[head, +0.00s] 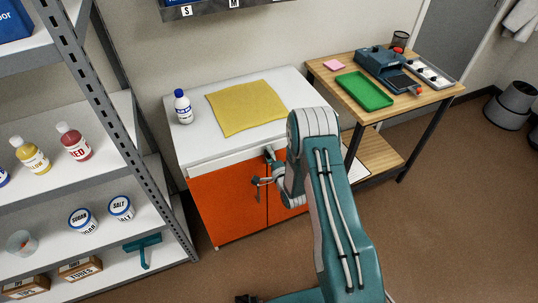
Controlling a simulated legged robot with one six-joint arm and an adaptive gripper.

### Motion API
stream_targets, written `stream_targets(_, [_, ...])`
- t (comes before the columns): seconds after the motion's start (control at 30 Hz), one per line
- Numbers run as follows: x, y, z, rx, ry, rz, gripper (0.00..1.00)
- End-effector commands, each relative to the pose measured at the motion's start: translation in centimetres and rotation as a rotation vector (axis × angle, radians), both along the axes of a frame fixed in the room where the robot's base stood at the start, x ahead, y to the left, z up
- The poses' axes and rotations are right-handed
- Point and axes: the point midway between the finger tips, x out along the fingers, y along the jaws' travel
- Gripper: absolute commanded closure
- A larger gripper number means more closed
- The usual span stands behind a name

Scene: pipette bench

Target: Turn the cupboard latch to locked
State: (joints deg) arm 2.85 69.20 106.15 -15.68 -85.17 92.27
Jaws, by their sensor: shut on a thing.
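The orange cupboard (224,210) stands under a white worktop, with two doors meeting at a vertical seam. My gripper (262,182) is at the upper part of the doors near that seam, in front of the latch area. Its jaws are shut on a small dark part there, most likely the latch. A dark handle (257,195) hangs down by the left door's edge, just below the jaws. My arm and gripper hide much of the right door, and the latch's exact angle cannot be made out.
A yellow cloth (246,106) and a white bottle with a blue cap (183,107) are on the worktop (190,142). A metal shelf unit (110,100) stands close on the left. A wooden table (426,97) with a green tray (363,91) is at right.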

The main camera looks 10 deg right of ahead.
Motion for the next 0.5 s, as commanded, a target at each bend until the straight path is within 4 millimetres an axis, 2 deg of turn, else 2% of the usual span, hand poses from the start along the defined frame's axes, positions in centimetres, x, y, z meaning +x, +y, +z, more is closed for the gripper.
stream_targets(0.03, [0.54, -0.21, 0.52, -0.001, -0.015, -0.006, 0.26])
stream_targets(0.07, [0.53, -0.22, 0.51, -0.001, -0.015, -0.006, 0.13])
stream_targets(0.5, [-0.30, -0.26, 0.25, -0.001, -0.007, -0.003, 0.12])
